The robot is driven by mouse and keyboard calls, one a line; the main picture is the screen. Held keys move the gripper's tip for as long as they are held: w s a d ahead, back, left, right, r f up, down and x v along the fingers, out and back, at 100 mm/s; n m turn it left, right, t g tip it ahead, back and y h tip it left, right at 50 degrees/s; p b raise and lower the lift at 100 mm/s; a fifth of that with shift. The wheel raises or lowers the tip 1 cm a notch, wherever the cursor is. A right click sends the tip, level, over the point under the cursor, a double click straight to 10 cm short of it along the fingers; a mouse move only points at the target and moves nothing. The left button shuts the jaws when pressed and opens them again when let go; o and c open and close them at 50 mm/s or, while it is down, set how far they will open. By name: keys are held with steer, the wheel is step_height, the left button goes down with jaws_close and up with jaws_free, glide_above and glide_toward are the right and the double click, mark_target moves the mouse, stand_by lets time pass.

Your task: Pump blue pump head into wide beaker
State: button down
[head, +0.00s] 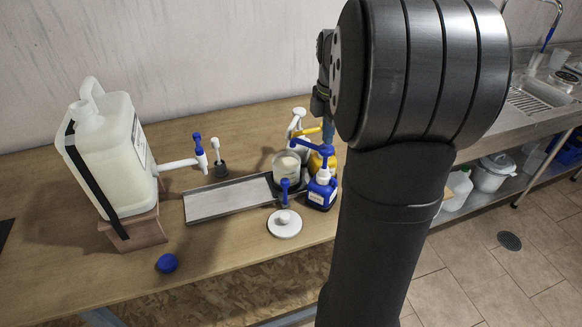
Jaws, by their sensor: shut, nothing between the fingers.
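The blue pump head (318,148) sits on a small bottle with a blue and white label (322,190), right of the middle of the bench. Its spout points left, over the rim of the wide beaker (287,171). This clear beaker stands at the right end of a metal tray and looks pale inside; I cannot tell its fill level. My gripper (328,133) shows only in part beside my large arm link, close above the blue pump head. It is shut and holds nothing. I cannot tell whether it touches the pump head.
A yellow pump bottle (316,161) and a white pump (297,122) crowd behind the beaker. A white lid (284,223) lies in front. A large tapped canister (110,155) stands left on a block. A blue cap (167,263) lies near the bench edge.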

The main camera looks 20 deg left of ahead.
mark_target(327, 148)
steer(key=shift+f, duration=0.15)
steer(key=shift+r, duration=0.2)
stand_by(1.6)
stand_by(0.5)
steer(key=shift+f, duration=2.9)
steer(key=shift+r, duration=2.9)
